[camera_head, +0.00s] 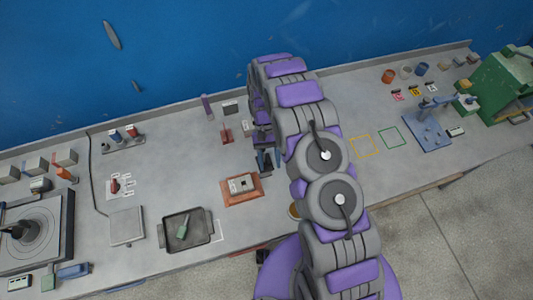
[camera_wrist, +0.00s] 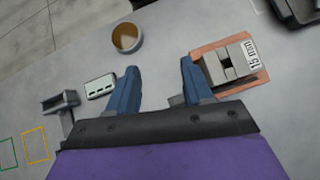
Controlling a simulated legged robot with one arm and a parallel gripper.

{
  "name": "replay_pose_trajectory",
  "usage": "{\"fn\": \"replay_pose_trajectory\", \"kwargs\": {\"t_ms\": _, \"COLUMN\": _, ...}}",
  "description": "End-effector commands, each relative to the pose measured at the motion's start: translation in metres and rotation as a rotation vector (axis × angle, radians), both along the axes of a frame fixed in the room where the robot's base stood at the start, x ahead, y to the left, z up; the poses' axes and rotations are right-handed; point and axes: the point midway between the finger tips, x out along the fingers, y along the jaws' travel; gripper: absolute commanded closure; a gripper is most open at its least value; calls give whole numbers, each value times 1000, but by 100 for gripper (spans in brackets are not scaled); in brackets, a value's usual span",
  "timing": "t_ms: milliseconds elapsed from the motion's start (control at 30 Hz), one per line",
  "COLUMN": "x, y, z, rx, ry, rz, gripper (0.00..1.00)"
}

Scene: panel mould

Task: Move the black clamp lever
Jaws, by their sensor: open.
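My gripper (camera_head: 267,161) is over the middle of the bench, beside a grey block marked 15 mm (camera_head: 242,185). In the wrist view its two blue fingers (camera_wrist: 158,68) are spread, with only bare bench between them. The block (camera_wrist: 229,64) sits on an orange-brown base (camera_wrist: 202,50) just right of the right finger, partly covered by it. I cannot pick out a black clamp lever for certain. A dark grey bracket-like piece (camera_wrist: 61,104) lies to the left of the left finger, apart from it. A small grey piece shows beside the right finger, mostly hidden.
A round cup with brown contents (camera_wrist: 127,38) and a pale slotted block (camera_wrist: 101,86) are near the left finger. A dark tray (camera_head: 188,230) and flat plate (camera_head: 126,226) lie left. Yellow (camera_head: 362,146) and green (camera_head: 390,137) outlines mark free bench right of my arm.

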Motion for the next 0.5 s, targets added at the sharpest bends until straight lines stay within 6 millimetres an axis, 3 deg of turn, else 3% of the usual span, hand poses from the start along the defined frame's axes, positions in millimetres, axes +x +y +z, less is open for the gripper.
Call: {"fn": "replay_pose_trajectory", "kwargs": {"t_ms": 500, "x": -50, "y": -15, "z": 5, "rx": 0, "ry": 0, "rz": 0, "gripper": 49}}
